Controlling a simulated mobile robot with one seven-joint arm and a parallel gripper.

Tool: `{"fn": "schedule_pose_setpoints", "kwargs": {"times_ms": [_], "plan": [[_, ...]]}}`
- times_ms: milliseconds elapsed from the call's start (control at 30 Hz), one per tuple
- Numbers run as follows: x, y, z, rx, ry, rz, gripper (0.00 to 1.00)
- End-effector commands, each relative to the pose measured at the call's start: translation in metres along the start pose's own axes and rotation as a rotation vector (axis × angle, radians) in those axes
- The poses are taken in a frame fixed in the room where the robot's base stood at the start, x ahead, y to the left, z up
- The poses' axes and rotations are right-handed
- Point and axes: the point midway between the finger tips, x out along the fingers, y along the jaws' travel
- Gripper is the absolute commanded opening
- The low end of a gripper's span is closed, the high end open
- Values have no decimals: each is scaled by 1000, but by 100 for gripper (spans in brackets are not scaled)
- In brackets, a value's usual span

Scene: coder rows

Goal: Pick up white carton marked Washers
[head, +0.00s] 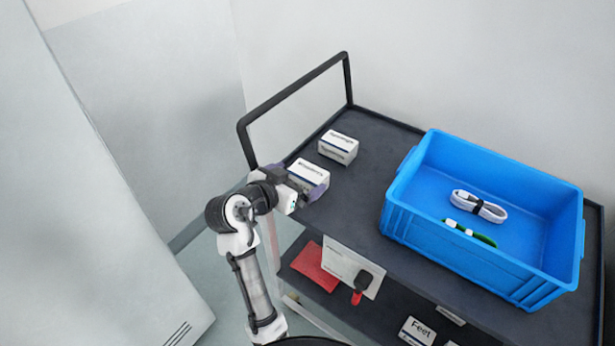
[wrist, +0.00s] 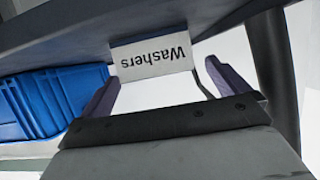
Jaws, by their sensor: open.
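The white carton marked Washers (head: 309,170) sits on the cart's dark top shelf, near its left end. In the wrist view the carton (wrist: 152,55) shows its label face upside down. My gripper (head: 297,181) is at the carton's near side in the head view and hides part of it. In the wrist view my gripper (wrist: 162,74) is open, with its two purple fingers apart and the carton appearing between and just beyond the tips. I cannot tell whether a finger touches it.
Another white carton (head: 338,147) stands just behind. A blue crate (head: 460,258) with a white cable coil (head: 479,206) and a green item (head: 470,233) stands to the right. A black handle rail (head: 293,92) rises at the cart's left end. The lower shelf holds several items.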

Motion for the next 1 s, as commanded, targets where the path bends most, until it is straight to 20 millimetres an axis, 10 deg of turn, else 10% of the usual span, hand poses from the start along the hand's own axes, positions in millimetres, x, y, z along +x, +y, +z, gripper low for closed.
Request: {"fn": "schedule_pose_setpoints", "kwargs": {"times_ms": [667, 1000], "plan": [[53, 5, -1, 0, 0, -1, 100], [53, 5, -1, 0, 0, -1, 58]]}}
